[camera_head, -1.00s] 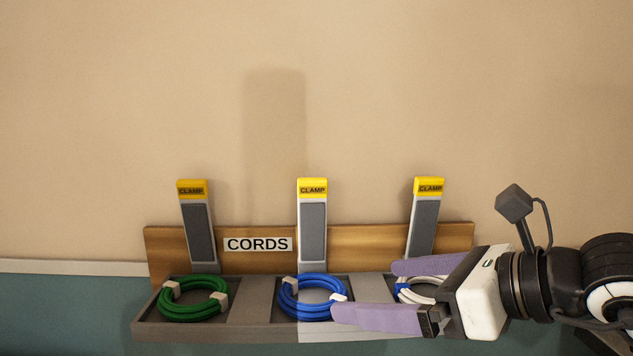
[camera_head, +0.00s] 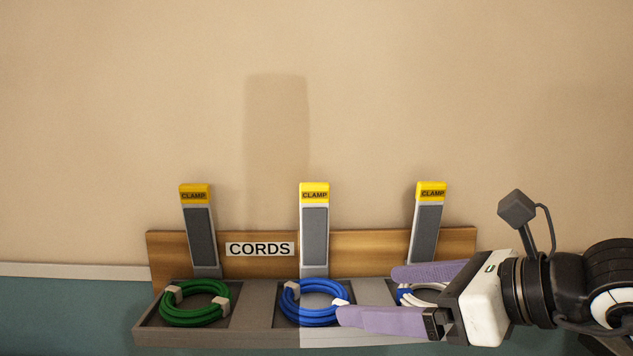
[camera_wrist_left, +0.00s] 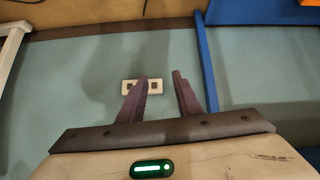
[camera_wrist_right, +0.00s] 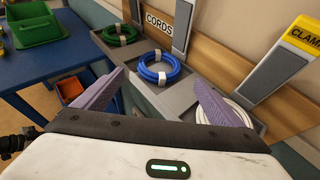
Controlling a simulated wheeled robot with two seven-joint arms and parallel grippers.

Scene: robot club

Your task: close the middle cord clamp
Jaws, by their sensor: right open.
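The middle cord clamp (camera_head: 314,229) is a raised grey lever with a yellow CLAMP tip, standing upright behind a blue cord coil (camera_head: 296,311). Its lower part shows in the right wrist view (camera_wrist_right: 184,25). Matching raised clamps stand on the left (camera_head: 199,232) and right (camera_head: 427,226). My right gripper (camera_head: 365,296) is open and empty in front of the rack, its fingers pointing left near the blue coil and covering part of the white coil (camera_wrist_right: 232,112). My left gripper (camera_wrist_left: 160,78) is open and empty, facing a teal wall away from the rack; it is outside the head view.
The grey tray (camera_head: 250,316) holds a green coil (camera_head: 163,308) at left. A wooden backboard (camera_head: 365,241) carries a CORDS label (camera_head: 260,249). The right wrist view shows a blue table (camera_wrist_right: 60,72) with a green bin (camera_wrist_right: 38,30). The wall above the clamps is clear.

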